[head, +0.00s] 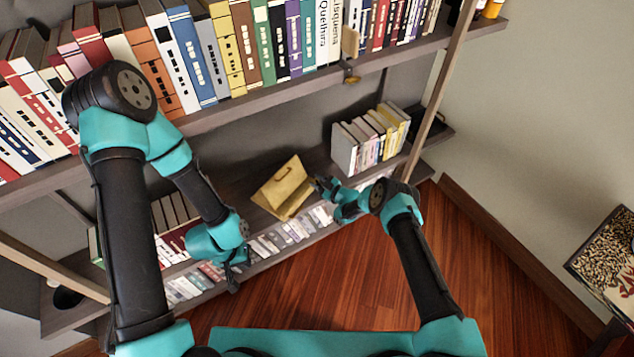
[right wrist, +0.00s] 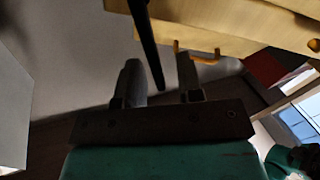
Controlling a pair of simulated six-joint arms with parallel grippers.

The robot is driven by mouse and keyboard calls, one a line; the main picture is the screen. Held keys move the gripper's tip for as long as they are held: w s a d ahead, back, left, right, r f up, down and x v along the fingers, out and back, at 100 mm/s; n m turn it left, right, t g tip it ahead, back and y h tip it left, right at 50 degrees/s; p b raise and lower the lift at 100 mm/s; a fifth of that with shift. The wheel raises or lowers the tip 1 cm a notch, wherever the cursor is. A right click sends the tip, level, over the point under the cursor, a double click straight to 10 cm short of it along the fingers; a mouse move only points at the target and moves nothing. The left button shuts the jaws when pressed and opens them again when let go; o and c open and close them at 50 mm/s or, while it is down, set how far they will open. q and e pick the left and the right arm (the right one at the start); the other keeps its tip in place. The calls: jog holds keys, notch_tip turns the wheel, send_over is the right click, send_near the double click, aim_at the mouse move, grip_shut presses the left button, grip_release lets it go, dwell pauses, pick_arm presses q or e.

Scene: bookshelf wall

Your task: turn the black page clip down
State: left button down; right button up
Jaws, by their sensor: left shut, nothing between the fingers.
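The yellow wooden stand (head: 280,193) sits tilted on the lower shelf in the head view. Its pale wood (right wrist: 220,20), with small brass hooks, fills the top of the right wrist view. A thin black bar (right wrist: 146,42), which looks like the page clip, hangs from the top edge there and ends between the fingers of my right gripper (right wrist: 160,83). The fingers are apart; I cannot tell whether they touch it. In the head view my right gripper (head: 325,187) is just right of the stand. My left gripper (head: 234,278) is shut and empty, low in front of the lower shelf.
Books (head: 250,45) fill the upper shelf (head: 285,84). A group of pale books (head: 368,138) stands right of the stand, close to my right gripper. More books (head: 173,213) stand left of it, behind my left arm. The wooden floor (head: 340,275) is open in front.

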jog(key=v, duration=1.7)
jog(key=shift+s, duration=0.2)
jog(key=shift+d, duration=0.15)
